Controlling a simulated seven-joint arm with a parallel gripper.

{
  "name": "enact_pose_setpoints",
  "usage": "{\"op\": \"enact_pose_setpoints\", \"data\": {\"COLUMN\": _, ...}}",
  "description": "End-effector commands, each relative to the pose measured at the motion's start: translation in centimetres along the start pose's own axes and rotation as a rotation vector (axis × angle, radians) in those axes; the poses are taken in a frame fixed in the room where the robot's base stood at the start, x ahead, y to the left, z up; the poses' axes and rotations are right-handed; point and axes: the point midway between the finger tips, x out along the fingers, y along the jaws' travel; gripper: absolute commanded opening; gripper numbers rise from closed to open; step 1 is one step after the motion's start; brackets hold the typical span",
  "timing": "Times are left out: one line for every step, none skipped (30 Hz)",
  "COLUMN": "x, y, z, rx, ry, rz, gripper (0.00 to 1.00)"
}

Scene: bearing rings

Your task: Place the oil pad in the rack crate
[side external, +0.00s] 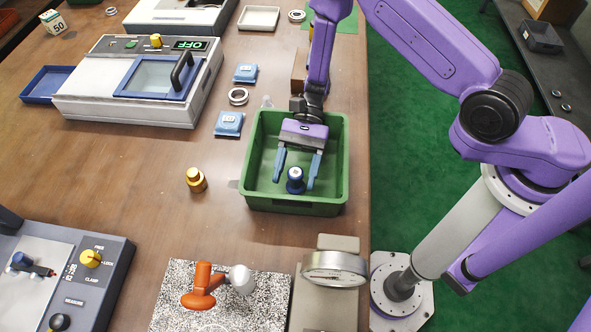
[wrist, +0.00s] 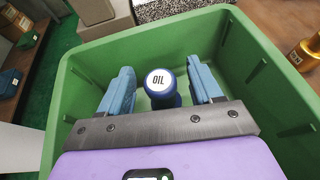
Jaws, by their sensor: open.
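The oil pad (wrist: 160,86) is a dark blue round piece with a white top marked OIL. It stands upright inside the green crate (side external: 256,197), and it also shows in the side external view (side external: 295,181). My gripper (side external: 295,185) is open and reaches down into the crate, with one blue finger on each side of the oil pad. In the wrist view the fingers (wrist: 163,80) stand apart from the pad, with a gap on both sides. The crate's rim and walls show in the wrist view (wrist: 68,90). I cannot tell whether this green crate is the rack crate.
A brass weight (side external: 196,180) stands left of the crate. Blue pads (side external: 229,124) and a metal ring (side external: 238,97) lie beyond it. A dial gauge (side external: 335,268) and an orange-handled tool (side external: 205,285) are in front. A machine reading OFF (side external: 140,85) stands at the back left.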

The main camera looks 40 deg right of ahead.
Motion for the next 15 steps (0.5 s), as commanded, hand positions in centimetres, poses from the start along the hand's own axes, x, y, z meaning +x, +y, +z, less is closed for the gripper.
{"op": "enact_pose_setpoints", "data": {"x": 0.0, "y": 0.0, "z": 0.1, "rx": 0.000, "ry": 0.000, "rz": 0.000, "gripper": 0.64}}
{"op": "enact_pose_setpoints", "data": {"x": -0.1, "y": 0.0, "z": 0.2, "rx": -0.001, "ry": 0.000, "rz": 0.000, "gripper": 0.64}}
{"op": "enact_pose_setpoints", "data": {"x": -0.3, "y": 0.0, "z": 0.3, "rx": -0.001, "ry": 0.000, "rz": -0.001, "gripper": 0.64}}
{"op": "enact_pose_setpoints", "data": {"x": -0.6, "y": -0.1, "z": 0.3, "rx": -0.001, "ry": 0.001, "rz": -0.003, "gripper": 0.64}}
{"op": "enact_pose_setpoints", "data": {"x": -1.0, "y": -0.1, "z": 0.3, "rx": -0.001, "ry": 0.000, "rz": -0.004, "gripper": 0.64}}
{"op": "enact_pose_setpoints", "data": {"x": -1.5, "y": -0.1, "z": 0.3, "rx": -0.002, "ry": 0.000, "rz": -0.005, "gripper": 0.64}}
{"op": "enact_pose_setpoints", "data": {"x": -2.0, "y": -0.1, "z": 0.3, "rx": -0.002, "ry": 0.000, "rz": -0.004, "gripper": 0.64}}
{"op": "enact_pose_setpoints", "data": {"x": -2.6, "y": -0.1, "z": 0.2, "rx": -0.001, "ry": 0.000, "rz": -0.005, "gripper": 0.64}}
{"op": "enact_pose_setpoints", "data": {"x": -3.4, "y": -0.1, "z": 0.2, "rx": -0.002, "ry": 0.002, "rz": -0.005, "gripper": 0.64}}
{"op": "enact_pose_setpoints", "data": {"x": -3.5, "y": -0.1, "z": 0.7, "rx": -0.004, "ry": 0.002, "rz": -0.002, "gripper": 0.64}}
{"op": "enact_pose_setpoints", "data": {"x": -3.6, "y": -0.1, "z": 1.2, "rx": -0.003, "ry": 0.002, "rz": -0.001, "gripper": 0.64}}
{"op": "enact_pose_setpoints", "data": {"x": -3.9, "y": -0.1, "z": 1.9, "rx": -0.004, "ry": 0.002, "rz": -0.001, "gripper": 0.64}}
{"op": "enact_pose_setpoints", "data": {"x": -4.0, "y": -0.1, "z": 2.3, "rx": -0.003, "ry": 0.001, "rz": -0.001, "gripper": 0.64}}
{"op": "enact_pose_setpoints", "data": {"x": -4.2, "y": 0.0, "z": 2.8, "rx": -0.004, "ry": 0.001, "rz": -0.001, "gripper": 0.64}}
{"op": "enact_pose_setpoints", "data": {"x": -4.5, "y": -0.1, "z": 3.3, "rx": -0.005, "ry": 0.002, "rz": -0.001, "gripper": 0.64}}
